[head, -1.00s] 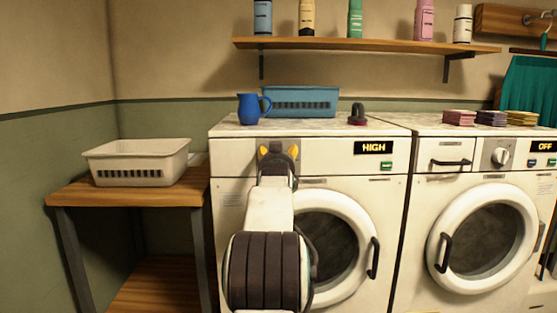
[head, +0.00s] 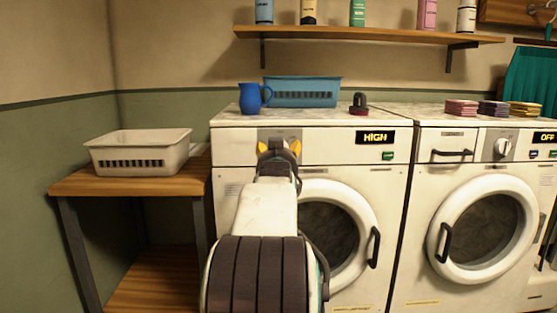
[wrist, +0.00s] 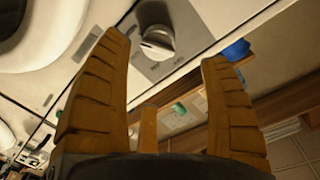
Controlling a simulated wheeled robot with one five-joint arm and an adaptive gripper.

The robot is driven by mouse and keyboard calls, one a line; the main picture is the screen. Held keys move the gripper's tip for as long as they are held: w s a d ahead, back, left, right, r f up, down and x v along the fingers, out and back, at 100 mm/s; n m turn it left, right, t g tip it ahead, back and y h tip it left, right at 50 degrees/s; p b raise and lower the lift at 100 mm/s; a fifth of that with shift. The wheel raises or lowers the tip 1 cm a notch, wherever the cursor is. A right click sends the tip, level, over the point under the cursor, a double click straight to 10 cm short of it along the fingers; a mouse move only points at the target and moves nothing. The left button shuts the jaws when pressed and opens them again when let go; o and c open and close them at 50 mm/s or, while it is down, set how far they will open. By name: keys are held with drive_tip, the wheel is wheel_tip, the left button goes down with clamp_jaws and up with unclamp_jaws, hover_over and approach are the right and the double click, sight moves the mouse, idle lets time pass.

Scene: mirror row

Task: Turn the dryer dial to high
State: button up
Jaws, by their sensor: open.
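The left machine (head: 230,150) has a black display (head: 375,138) that reads HIGH in the head view. Its dial is hidden behind my gripper (head: 278,147) there. In the wrist view the dial (wrist: 158,42) is a round, pale knob with a raised grip bar on a grey panel (wrist: 185,50).
A blue jug (head: 250,98), a blue basket (head: 300,93) and a dark-handled item (head: 359,104) stand on the left machine. The right machine (head: 425,180) reads OFF. A white basket (head: 100,158) sits on a wooden side table (head: 70,186). A shelf (head: 350,34) hangs above.

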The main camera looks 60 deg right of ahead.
drive_tip(key=shift+v, duration=1.9)
drive_tip(key=w+a+r+n+y+p, duration=0.1)
drive_tip(key=w+a+n+y+p, duration=0.2)
drive_tip(key=a+p, duration=0.45)
drive_tip(key=w+a+r+n+y+p, duration=0.1)
drive_tip(key=w+a+n+y+p, duration=0.25)
drive_tip(key=a, duration=0.65)
drive_tip(key=w+a+r+n+y+p, duration=0.1)
drive_tip(key=w+a+n+y+p, duration=0.2)
drive_tip(key=a+p, duration=0.55)
drive_tip(key=s+a+r+n+g+y+p, duration=0.3)
drive_tip(key=s+a+n+y+p, duration=0.3)
drive_tip(key=s+a+p, duration=0.9)
drive_tip(key=s+a+n+g, duration=0.1)
drive_tip(key=s+a+n, duration=0.1)
drive_tip(key=a, duration=0.3)
drive_tip(key=shift+a+g+p, duration=0.35)
drive_tip(key=shift+g, duration=0.05)
drive_tip(key=shift+d+r, duration=0.1)
drive_tip(key=shift+r, duration=0.05)
